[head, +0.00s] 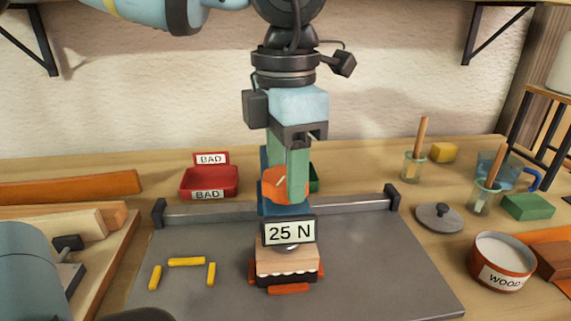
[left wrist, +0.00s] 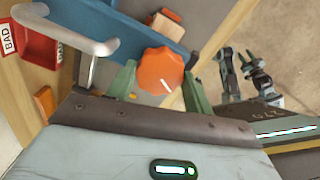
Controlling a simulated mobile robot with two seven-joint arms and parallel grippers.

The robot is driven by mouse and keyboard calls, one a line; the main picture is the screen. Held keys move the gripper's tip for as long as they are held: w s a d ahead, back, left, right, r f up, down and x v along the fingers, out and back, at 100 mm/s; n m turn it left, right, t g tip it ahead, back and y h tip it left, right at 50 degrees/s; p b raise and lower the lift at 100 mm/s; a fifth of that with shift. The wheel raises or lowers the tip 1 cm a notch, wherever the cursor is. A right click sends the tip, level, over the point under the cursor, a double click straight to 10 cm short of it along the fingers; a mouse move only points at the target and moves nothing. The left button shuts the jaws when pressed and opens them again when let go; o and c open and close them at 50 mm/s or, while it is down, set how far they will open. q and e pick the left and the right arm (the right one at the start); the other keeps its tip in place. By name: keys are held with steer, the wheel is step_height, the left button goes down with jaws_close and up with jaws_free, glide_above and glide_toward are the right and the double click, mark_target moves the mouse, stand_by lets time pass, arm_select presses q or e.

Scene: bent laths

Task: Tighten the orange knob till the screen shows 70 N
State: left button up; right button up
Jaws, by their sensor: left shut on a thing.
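The orange knob (head: 270,185) sits on a blue upright part above the screen. My left gripper (head: 288,190) comes down over it from above, and its green fingers are shut on the knob. In the left wrist view the knob (left wrist: 160,70) lies between the two fingers, with a white pointer line on its face. The screen (head: 289,233) reads 25 N. Below it, a pale wooden block (head: 287,262) with a dark and white wavy layer sits between orange pieces. The near finger partly hides the knob in the head view. My right gripper is not in view.
The grey plate (head: 390,265) holds several yellow sticks (head: 187,262) at left. A red tray marked BAD (head: 210,182) stands behind left. At right are a grey lid (head: 440,217), a round tin marked WOOD (head: 500,262) and jars with brushes (head: 414,165). The plate's right side is clear.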

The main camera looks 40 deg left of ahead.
mark_target(285, 176)
arm_select(q)
steer(key=m, duration=0.4)
steer(key=shift+m, duration=2.2)
steer(key=o, duration=1)
steer(key=shift+c, duration=0.2)
steer(key=shift+r+p, duration=0.7)
steer(key=shift+r, duration=3.2)
